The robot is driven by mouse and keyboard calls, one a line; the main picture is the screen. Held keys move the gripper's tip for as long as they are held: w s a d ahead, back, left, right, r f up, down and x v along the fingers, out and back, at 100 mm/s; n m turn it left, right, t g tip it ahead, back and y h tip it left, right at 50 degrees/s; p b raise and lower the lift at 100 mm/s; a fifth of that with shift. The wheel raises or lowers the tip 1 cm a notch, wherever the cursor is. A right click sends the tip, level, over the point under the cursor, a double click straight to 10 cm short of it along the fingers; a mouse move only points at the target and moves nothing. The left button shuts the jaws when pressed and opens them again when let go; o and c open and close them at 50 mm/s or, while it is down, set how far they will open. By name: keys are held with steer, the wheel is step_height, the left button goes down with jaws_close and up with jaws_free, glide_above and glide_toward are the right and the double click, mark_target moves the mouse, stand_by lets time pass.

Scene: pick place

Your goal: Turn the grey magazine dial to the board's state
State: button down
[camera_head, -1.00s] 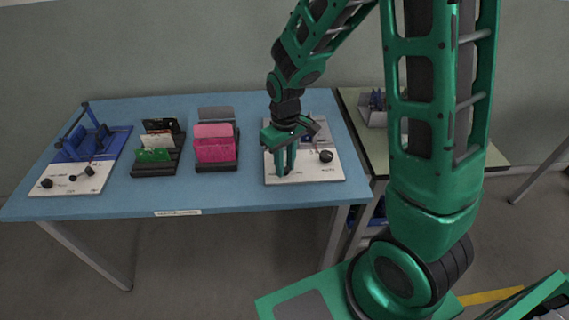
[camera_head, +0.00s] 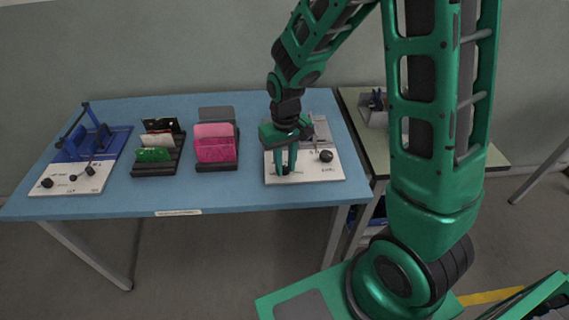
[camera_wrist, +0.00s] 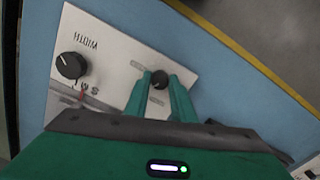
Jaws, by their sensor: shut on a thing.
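My gripper (camera_head: 286,172) points down at the white panel (camera_head: 335,172) of the right-hand unit, whose back part is grey. In the wrist view my gripper (camera_wrist: 160,80) has its green fingers on either side of a small black dial (camera_wrist: 160,79) and is shut on it. The dial's lower part and any marks around it are partly hidden by the fingers. A second, larger black knob (camera_wrist: 71,65) stands free on the same panel, beside upside-down lettering and a small red mark. It also shows in the head view (camera_head: 326,156).
A blue unit (camera_head: 92,142) with a white knob panel stands at the table's left. A black rack with cards (camera_head: 155,168) and one with pink cards (camera_head: 216,166) stand between. A greenish side table (camera_head: 352,100) stands right.

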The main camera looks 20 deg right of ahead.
mark_target(285, 167)
steer(key=c, duration=1.5)
jaws_free()
steer(key=shift+w, duration=0.1)
step_height(285, 167, up, 11)
steer(key=shift+f, duration=0.15)
steer(key=s+d+r+m, duration=0.3)
steer(key=s+d+r, duration=0.1)
steer(key=s+d, duration=0.6)
steer(key=s+d+m, duration=0.1)
steer(key=s+d, duration=0.1)
steer(key=s, duration=0.2)
steer(key=s+d+r+m, duration=0.1)
steer(key=s+d, duration=0.2)
steer(key=s, duration=0.2)
steer(key=s+d+m, duration=0.2)
steer(key=s, duration=0.2)
steer(key=shift+s+d+r, duration=0.2)
steer(key=shift+s+d, duration=0.05)
steer(key=shift+s, duration=0.05)
